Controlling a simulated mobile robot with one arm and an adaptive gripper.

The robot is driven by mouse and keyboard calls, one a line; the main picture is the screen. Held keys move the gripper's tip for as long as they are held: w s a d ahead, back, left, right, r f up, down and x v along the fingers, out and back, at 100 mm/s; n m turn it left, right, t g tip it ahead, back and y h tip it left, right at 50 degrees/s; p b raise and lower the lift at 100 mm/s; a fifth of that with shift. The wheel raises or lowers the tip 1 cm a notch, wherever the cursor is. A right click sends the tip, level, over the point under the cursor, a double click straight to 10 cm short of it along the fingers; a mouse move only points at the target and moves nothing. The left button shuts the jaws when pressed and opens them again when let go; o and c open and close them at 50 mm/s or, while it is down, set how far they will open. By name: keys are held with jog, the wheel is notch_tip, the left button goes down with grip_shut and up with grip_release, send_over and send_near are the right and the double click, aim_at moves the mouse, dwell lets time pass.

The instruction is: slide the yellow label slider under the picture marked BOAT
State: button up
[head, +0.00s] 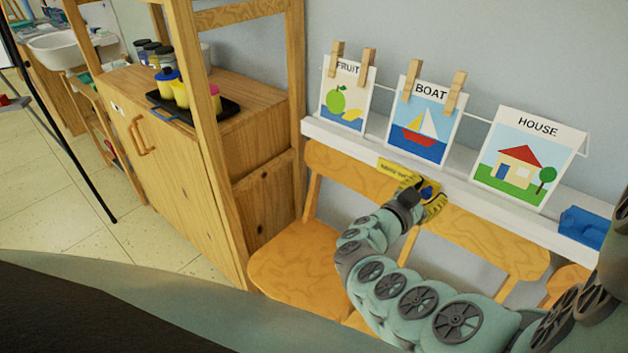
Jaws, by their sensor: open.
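The yellow label slider (396,169) is on the front edge of the white ledge (465,187), with small dark text too small to read. It lies below the gap between the FRUIT picture (345,95) and the BOAT picture (424,122), reaching under the left part of BOAT. My gripper (425,188), with yellow and dark parts, is open at the ledge front, just right of and below the slider. It overlaps the slider's right end in the picture; I cannot tell whether they touch. The exact finger positions are hard to make out.
The HOUSE picture (526,158) stands to the right, and a blue block-like object (584,226) sits at the ledge's right end. Wooden chairs (298,262) stand below the ledge, their backrests close under it. A wooden cabinet (190,160) with a tray of paint pots is at the left.

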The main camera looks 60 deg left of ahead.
jog(key=s+d, duration=0.1)
jog(key=s, duration=1.1)
jog(key=shift+d, duration=0.15)
dwell(0.4)
